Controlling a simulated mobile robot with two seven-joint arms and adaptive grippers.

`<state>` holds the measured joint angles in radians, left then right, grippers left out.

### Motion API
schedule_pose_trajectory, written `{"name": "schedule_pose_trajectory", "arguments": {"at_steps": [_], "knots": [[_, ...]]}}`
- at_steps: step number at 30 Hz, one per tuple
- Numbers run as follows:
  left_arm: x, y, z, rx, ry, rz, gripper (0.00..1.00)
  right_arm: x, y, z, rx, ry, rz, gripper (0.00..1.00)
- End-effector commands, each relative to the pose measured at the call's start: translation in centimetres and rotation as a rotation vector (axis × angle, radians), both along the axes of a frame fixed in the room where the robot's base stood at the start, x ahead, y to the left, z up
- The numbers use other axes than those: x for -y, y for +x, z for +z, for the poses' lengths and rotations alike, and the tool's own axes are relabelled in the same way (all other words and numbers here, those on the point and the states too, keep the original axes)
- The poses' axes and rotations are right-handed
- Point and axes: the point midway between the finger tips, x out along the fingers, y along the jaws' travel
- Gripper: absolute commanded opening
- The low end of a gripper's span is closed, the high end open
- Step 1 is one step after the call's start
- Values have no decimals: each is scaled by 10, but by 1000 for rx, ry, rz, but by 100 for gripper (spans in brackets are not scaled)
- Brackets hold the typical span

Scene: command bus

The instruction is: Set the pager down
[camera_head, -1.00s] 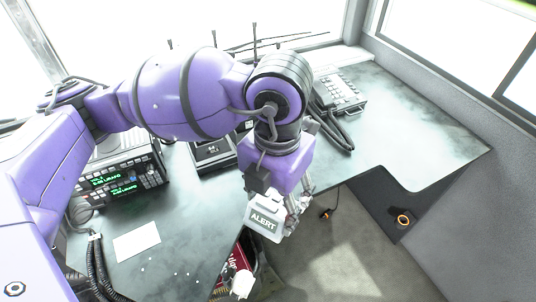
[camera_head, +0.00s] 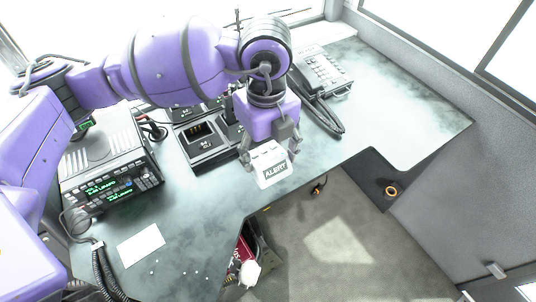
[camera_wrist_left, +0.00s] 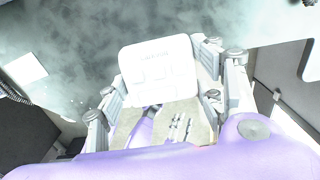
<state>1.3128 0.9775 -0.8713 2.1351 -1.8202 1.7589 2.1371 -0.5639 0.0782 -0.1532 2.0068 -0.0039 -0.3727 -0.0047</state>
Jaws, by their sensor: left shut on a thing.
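I cannot tell the exact gap between pager and desk. My right gripper is not in view.
Radios (camera_head: 110,175) stand at the left, and a charger dock (camera_head: 205,140) is behind the gripper. A desk phone (camera_head: 320,70) is at the back right. A white card (camera_head: 141,245) lies front left. The desk's right part (camera_head: 410,110) is clear. A bin (camera_head: 252,250) stands below the edge.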

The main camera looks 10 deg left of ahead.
Motion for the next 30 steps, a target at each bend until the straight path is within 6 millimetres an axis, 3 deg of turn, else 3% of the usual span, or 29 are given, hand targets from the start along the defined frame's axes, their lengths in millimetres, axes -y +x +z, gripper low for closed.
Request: {"name": "schedule_pose_trajectory", "arguments": {"at_steps": [3, 10, 17, 23, 30], "knots": [[-4, 23, -21, -2, -1, 2, 25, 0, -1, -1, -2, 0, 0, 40], [-8, 48, -50, 1, -2, -1, 25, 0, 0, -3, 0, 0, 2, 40], [-10, 59, -63, 1, -1, 0, 25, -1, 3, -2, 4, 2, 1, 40], [-10, 59, -92, 0, -1, -3, 25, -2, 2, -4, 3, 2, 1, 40], [-10, 59, -93, 2, -2, -3, 25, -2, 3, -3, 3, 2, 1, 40]]}}
